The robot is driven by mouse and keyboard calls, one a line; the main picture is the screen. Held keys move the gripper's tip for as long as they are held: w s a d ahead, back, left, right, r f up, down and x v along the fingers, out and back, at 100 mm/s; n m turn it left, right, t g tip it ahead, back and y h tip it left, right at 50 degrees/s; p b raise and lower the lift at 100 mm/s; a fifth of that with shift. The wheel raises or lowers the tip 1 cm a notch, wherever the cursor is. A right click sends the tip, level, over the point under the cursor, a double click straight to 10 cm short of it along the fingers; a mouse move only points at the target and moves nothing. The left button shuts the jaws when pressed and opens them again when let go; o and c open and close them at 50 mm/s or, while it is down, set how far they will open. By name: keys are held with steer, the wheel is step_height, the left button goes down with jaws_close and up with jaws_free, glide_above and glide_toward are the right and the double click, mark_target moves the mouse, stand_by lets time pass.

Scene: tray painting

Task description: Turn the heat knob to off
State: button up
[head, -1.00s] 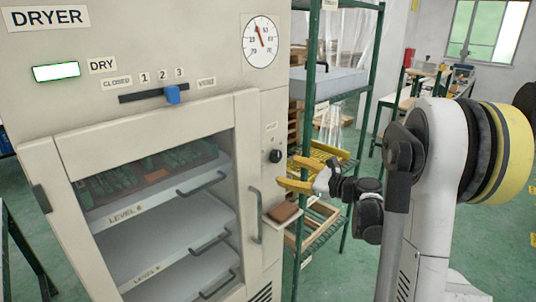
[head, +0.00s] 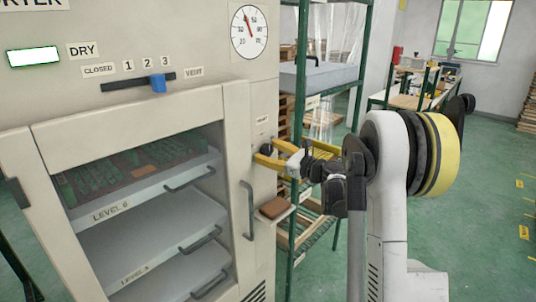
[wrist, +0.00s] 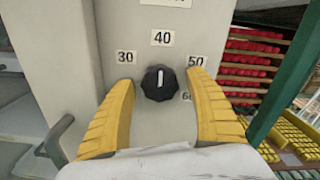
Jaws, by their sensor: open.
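The heat knob (wrist: 159,83) is a round black dial with a white pointer line. In the wrist view the pointer stands upright, toward the 40 label (wrist: 162,38). Labels 30 (wrist: 126,57) and 50 (wrist: 196,62) flank it, and a 60 label is partly hidden by a finger. No off label shows. My gripper (wrist: 163,79) is open, its yellow fingers on the left and right of the knob with gaps on both sides. In the head view my gripper (head: 268,151) is at the dryer's right front panel, beside the small dark knob (head: 266,149).
The dryer (head: 120,100) has a temperature gauge (head: 249,32), a blue vent slider (head: 158,83) near 3, and a door handle (head: 248,210) below left of the knob. A small shelf with a brown block (head: 274,207) sits below my gripper. A green rack (head: 365,60) stands close right.

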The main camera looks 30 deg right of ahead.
steer(key=c, duration=1.2)
